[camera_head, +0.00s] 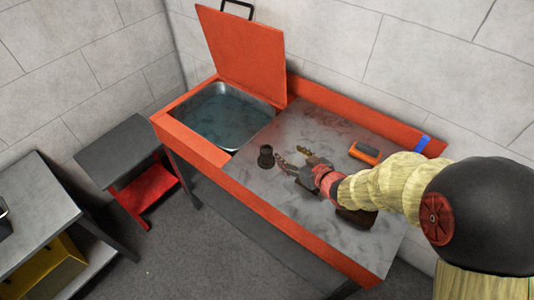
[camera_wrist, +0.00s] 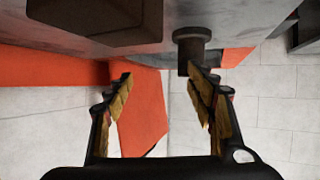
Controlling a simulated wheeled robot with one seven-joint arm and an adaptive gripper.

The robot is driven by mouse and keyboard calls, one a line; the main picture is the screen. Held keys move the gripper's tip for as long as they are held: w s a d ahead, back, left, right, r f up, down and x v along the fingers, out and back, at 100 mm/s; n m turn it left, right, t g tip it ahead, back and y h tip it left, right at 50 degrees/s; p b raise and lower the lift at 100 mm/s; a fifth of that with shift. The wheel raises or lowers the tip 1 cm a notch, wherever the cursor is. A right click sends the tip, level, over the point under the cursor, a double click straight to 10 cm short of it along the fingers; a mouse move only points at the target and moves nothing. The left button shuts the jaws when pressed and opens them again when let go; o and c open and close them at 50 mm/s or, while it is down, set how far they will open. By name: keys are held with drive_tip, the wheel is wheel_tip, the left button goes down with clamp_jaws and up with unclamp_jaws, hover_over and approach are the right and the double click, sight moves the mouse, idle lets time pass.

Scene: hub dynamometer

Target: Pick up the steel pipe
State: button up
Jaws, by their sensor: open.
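A short dark pipe (camera_head: 266,156), likely the steel pipe, stands upright on the grey metal worktop (camera_head: 300,130), near the basin. It also shows in the wrist view (camera_wrist: 190,52), where the picture looks upside down and the pipe has a wider end against the worktop. My gripper (camera_head: 291,155) is open and empty, low over the worktop to the right of the pipe. In the wrist view, my gripper (camera_wrist: 160,76) has its fingers spread, and the right-hand fingertip overlaps the pipe's free end in the picture. I cannot tell whether they touch.
A basin of liquid (camera_head: 225,115) with a raised orange lid (camera_head: 243,50) lies left of the worktop. An orange-and-black object (camera_head: 364,153) lies near the back rim. A dark block (camera_head: 357,217) sits partly behind my arm. A wall stands behind the orange-rimmed bench.

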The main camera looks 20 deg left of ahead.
sight(270, 158)
drive_tip(key=shift+n+g+y, duration=0.4)
drive_tip(key=shift+g+y, duration=0.1)
drive_tip(key=shift+y, duration=0.4)
drive_tip(key=a, duration=0.1)
drive_tip(key=s+a+f, duration=0.2)
drive_tip(key=a, duration=0.1)
drive_tip(key=shift+f, duration=0.2)
drive_tip(key=b+x, duration=0.2)
drive_tip(key=x, duration=0.4)
drive_tip(key=shift+s, duration=0.15)
drive_tip(key=shift+w+a+f, duration=0.1)
drive_tip(key=shift+w+a, duration=0.25)
drive_tip(key=shift+a, duration=0.1)
drive_tip(key=shift+c, duration=0.2)
drive_tip(key=shift+s+f, duration=0.1)
clamp_jaws()
